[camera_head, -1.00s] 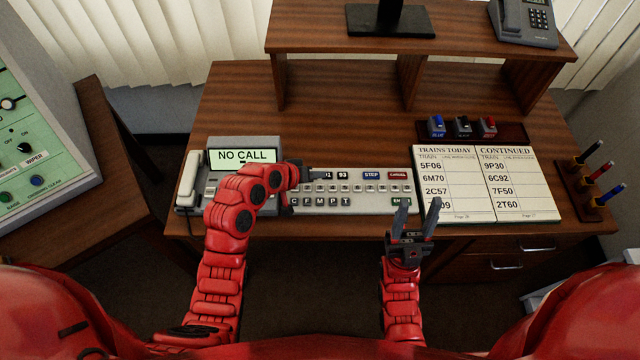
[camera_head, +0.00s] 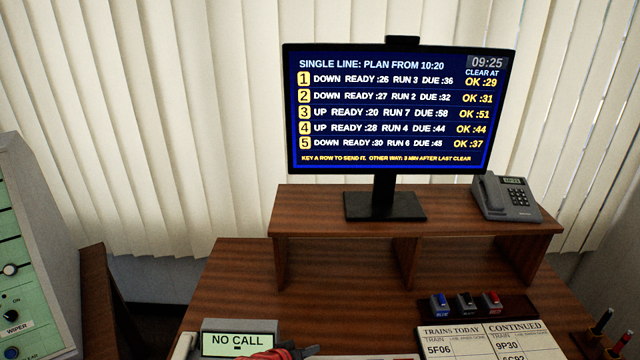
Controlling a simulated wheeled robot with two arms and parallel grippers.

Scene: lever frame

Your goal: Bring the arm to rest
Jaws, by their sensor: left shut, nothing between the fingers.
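My left arm shows only as a bit of red link with the dark left gripper (camera_head: 305,350) at the bottom edge. The gripper is shut and empty, just right of the call unit (camera_head: 240,340), whose screen reads NO CALL. Whether it touches anything below is cut off by the frame. My right arm and gripper are out of view. The monitor (camera_head: 390,112) stands on the desk riser, headed SINGLE LINE: PLAN FROM 10:20, with a clock at 09:25 and several numbered rows.
A wooden riser (camera_head: 340,212) spans the back of the desk, with a grey telephone (camera_head: 508,197) on it. A tray of blue, black and red items (camera_head: 465,305) sits above the train record (camera_head: 490,342). A green panel (camera_head: 15,250) stands at left.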

